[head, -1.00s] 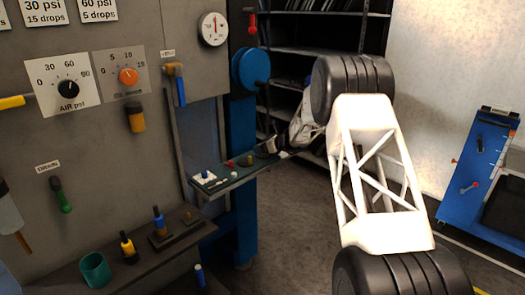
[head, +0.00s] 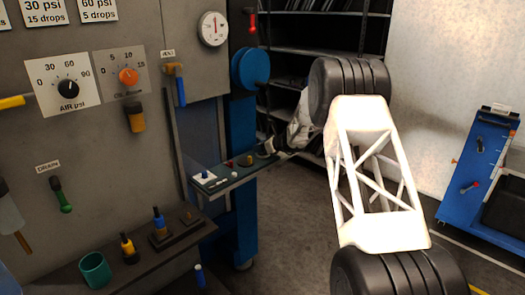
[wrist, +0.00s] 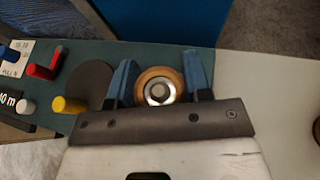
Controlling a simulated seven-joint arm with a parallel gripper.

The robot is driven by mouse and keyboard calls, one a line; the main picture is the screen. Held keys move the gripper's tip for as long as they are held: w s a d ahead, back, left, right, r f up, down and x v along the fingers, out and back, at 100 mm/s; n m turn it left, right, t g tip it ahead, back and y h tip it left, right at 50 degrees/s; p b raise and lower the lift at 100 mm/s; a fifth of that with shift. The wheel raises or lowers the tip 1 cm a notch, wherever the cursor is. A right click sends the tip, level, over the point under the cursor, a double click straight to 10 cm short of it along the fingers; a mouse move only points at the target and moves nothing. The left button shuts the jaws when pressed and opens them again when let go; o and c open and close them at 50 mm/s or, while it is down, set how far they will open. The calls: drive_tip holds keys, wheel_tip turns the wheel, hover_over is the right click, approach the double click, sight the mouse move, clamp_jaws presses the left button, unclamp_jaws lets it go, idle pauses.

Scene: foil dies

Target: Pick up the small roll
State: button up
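The small roll (wrist: 160,88) shows in the wrist view as a copper-coloured ring with a silver, round centre, seen end-on. My gripper (wrist: 160,75) has its two blue fingers on either side of the roll, one left and one right. The lower edge of the roll is close to the dark gripper body. In the head view my gripper (head: 270,148) is small, at the far end of the narrow green shelf, and the roll cannot be made out clearly.
The green shelf (head: 232,184) holds a white card (head: 204,180) and small coloured pegs. In the wrist view a red piece (wrist: 46,66), a yellow-ended piece (wrist: 68,105) and a dark disc (wrist: 92,80) lie left of my gripper. A pale surface (wrist: 262,95) lies right.

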drive_tip(key=shift+c, duration=1)
drive_tip(key=shift+r, duration=0.15)
wheel_tip(320, 180, up, 10)
idle(0.3)
